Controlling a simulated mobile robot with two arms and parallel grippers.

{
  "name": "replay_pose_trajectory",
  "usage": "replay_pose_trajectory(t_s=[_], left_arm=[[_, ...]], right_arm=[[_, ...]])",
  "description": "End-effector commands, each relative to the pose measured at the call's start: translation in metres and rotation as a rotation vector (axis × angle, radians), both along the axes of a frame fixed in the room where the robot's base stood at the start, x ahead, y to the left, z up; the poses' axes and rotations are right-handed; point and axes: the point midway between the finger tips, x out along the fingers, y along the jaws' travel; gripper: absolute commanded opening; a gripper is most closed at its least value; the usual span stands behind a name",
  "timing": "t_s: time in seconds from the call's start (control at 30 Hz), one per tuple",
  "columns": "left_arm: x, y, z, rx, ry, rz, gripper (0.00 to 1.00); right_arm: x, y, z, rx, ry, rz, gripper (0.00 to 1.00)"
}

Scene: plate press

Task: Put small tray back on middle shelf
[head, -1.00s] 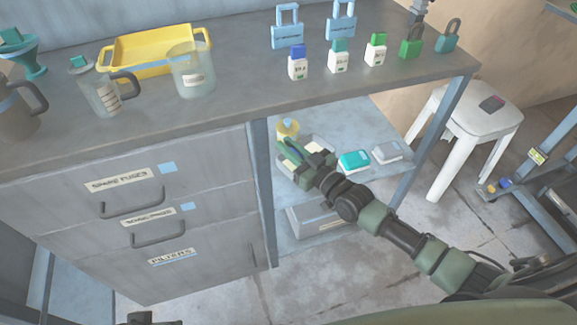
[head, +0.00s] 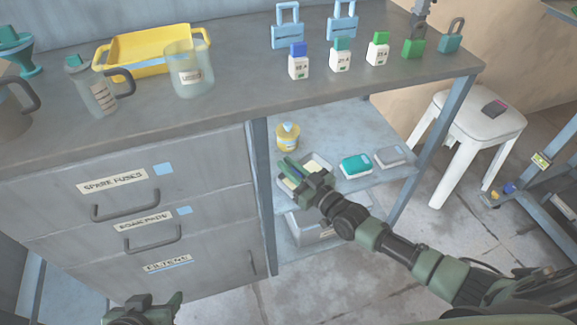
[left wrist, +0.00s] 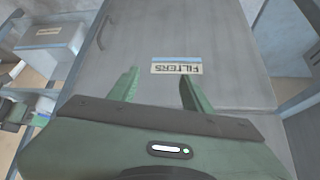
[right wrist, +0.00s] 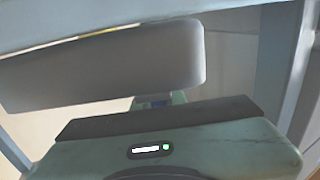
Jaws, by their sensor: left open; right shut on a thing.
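The small tray (head: 321,161) is a pale grey, shallow tray at the left part of the middle shelf (head: 338,134) under the bench. My right gripper (head: 291,172) is shut on it at its near left side. In the right wrist view the tray's grey wall (right wrist: 105,68) fills the space ahead of the gripper and hides the fingertips. I cannot tell whether the tray touches the shelf. My left gripper (head: 150,305) is low at the picture's bottom, apart from the tray. In the left wrist view its two fingers (left wrist: 158,92) are spread and empty, facing the FILTERS drawer.
A grey bin (head: 308,230) sits on the lower shelf. The bench leg (head: 262,185) stands close left.

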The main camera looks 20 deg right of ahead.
Motion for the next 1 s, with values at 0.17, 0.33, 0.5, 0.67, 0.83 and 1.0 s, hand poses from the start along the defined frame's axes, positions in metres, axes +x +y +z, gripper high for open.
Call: replay_pose_trajectory(t_s=[0.17, 0.33, 0.5, 0.67, 0.83, 1.0], left_arm=[[0.004, -0.001, 0.002, -0.005, -0.020, -0.001, 0.49], [0.008, -0.003, 0.004, -0.008, -0.039, -0.003, 0.49], [0.008, -0.003, 0.004, -0.010, -0.042, -0.004, 0.49], [0.008, -0.003, 0.004, -0.009, -0.041, -0.004, 0.49], [0.004, -0.002, 0.003, -0.004, -0.018, -0.002, 0.49], [-0.024, 0.009, -0.008, 0.024, 0.116, 0.011, 0.49]], right_arm=[[0.000, 0.000, 0.000, 0.001, -0.003, 0.000, 0.00], [0.000, 0.000, -0.003, 0.000, 0.001, 0.000, 0.14], [0.000, 0.000, -0.003, 0.000, 0.001, 0.000, 0.33], [0.000, 0.000, -0.003, 0.000, 0.001, 0.000, 0.33], [0.000, 0.000, 0.000, 0.000, 0.001, 0.000, 0.33], [-0.020, -0.009, 0.000, -0.002, 0.006, 0.000, 0.33]])
